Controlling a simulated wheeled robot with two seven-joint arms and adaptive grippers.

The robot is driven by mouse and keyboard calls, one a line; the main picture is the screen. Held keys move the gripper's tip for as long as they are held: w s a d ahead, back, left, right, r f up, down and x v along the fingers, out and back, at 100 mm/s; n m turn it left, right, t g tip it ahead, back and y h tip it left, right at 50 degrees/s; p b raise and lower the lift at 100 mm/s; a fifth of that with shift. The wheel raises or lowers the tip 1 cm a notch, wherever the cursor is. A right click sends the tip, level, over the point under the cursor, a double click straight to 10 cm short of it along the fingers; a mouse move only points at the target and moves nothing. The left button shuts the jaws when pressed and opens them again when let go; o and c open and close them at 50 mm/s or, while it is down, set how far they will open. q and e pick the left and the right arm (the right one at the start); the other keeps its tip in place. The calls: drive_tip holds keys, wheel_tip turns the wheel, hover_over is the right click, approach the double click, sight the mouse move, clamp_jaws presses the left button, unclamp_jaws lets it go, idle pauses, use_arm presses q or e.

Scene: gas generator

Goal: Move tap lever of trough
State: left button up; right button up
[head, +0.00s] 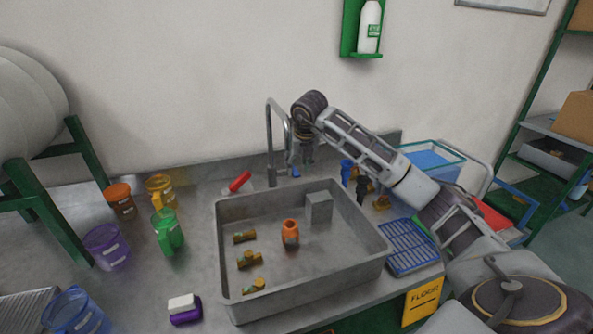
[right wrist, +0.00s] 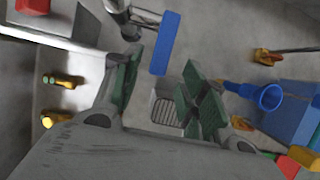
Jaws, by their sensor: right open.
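The grey trough (head: 312,290) sits in the worktop, with a metal tap (head: 269,140) rising behind it. The blue tap lever (head: 295,173) is small in the head view, close to my right gripper (head: 306,155), which points down beside the tap spout. In the right wrist view the blue lever (right wrist: 165,43) stands out beyond my right gripper (right wrist: 163,88), in line with the gap between its green-padded fingers. The fingers are open and empty. Contact with the lever cannot be made out. My left gripper is not in view.
Orange (head: 290,234) and brass pieces and a grey block (head: 319,207) lie in the trough. Cups and a green jug (head: 168,232) stand to the left. A blue rack (head: 410,247), blue funnel (right wrist: 262,97) and blue crate are to the right.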

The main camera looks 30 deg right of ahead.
sight(296, 172)
drive_tip(key=shift+x, duration=1.75)
clamp_jaws()
